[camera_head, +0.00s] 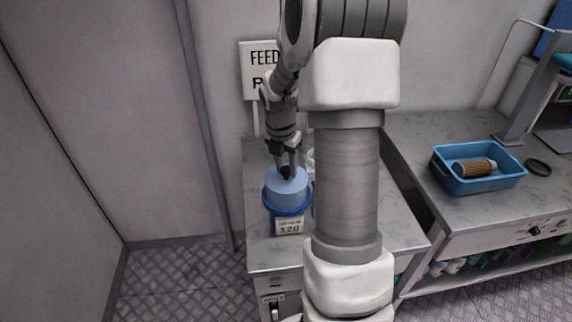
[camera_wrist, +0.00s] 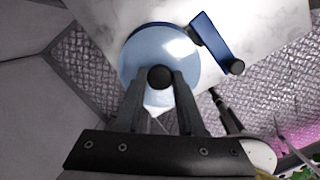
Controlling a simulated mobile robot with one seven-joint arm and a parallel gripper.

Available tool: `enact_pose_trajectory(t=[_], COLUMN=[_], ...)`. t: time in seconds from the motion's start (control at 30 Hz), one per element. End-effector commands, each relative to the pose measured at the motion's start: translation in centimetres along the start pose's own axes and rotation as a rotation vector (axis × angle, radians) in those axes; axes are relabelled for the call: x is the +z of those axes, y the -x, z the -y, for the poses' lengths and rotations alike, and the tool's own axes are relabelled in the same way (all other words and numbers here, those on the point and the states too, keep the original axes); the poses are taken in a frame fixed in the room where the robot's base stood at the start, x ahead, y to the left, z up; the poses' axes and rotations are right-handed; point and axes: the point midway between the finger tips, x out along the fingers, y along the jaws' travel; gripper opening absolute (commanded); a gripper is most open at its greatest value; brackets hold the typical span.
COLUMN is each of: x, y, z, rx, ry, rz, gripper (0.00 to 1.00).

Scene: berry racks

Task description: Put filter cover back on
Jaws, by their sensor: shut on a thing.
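The filter cover (camera_head: 287,186) is a light blue round piece with a black knob on top. It also shows in the wrist view as a pale blue disc (camera_wrist: 145,55). My gripper (camera_head: 288,168) points down from above and is shut on the cover's black knob (camera_wrist: 160,77). Below the cover is a darker blue filter housing (camera_head: 290,210) with a white label reading 120, on the grey counter. The cover sits at the housing's top; I cannot tell whether it is fully seated. A blue arm with a black knob (camera_wrist: 216,43) sticks out beside the cover.
A blue tray (camera_head: 472,186) holding a brown cylindrical filter (camera_head: 474,168) stands on the right counter (camera_head: 500,218). A dark ring (camera_head: 537,167) lies beside it. A FEED sign (camera_head: 260,68) is behind my gripper. A gap separates the two counters.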

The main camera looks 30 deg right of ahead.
Motion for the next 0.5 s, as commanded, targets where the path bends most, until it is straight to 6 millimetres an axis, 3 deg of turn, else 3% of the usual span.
enact_pose_trajectory(t=[0.5], x=[-0.03], y=[-0.28], z=[-0.02], rx=[0.001], ry=[0.0], rz=[0.0], gripper=[0.0])
